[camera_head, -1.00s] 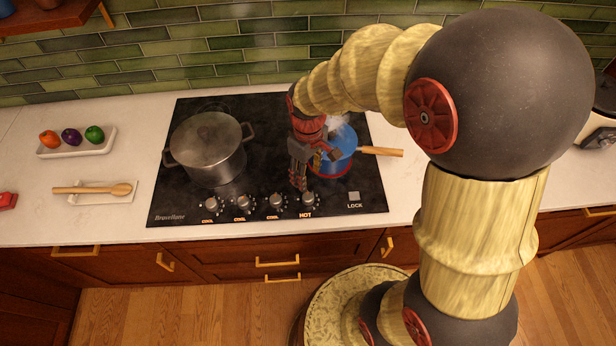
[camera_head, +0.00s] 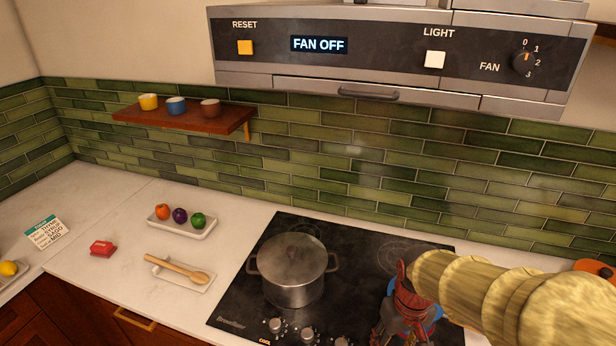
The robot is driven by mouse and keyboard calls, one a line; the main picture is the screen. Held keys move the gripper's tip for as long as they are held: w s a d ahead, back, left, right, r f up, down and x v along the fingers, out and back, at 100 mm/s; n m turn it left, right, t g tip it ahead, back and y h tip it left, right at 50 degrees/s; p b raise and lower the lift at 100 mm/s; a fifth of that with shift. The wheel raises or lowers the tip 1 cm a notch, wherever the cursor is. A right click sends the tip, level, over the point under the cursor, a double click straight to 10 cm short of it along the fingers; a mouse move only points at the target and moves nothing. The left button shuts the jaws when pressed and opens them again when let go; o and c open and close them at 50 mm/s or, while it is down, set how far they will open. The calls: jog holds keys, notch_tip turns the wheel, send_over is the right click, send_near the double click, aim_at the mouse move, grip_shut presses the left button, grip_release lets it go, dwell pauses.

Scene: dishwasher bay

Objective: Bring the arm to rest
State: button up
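My arm reaches in from the right edge of the head view, with pale yellow ribbed links and a red wrist. The fingertips are at or below the bottom edge, so I cannot tell whether the fingers are open or shut. I see nothing held.
A lidded grey pot (camera_head: 292,270) stands left on the cooktop. A range hood (camera_head: 400,55) reading FAN OFF hangs above. A shelf with cups (camera_head: 185,118), a vegetable tray (camera_head: 183,229) and a spoon on its rest (camera_head: 180,270) are left.

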jog(key=s+r+m+t+b, duration=0.1)
jog(key=s+r+t+b, duration=0.4)
jog(key=s+r, duration=0.2)
notch_tip(320, 180, up, 3)
jog(key=shift+s+f+m, duration=0.15)
jog(key=shift+s+m, duration=0.05)
jog(key=shift+m, duration=0.1)
dwell(0.6)
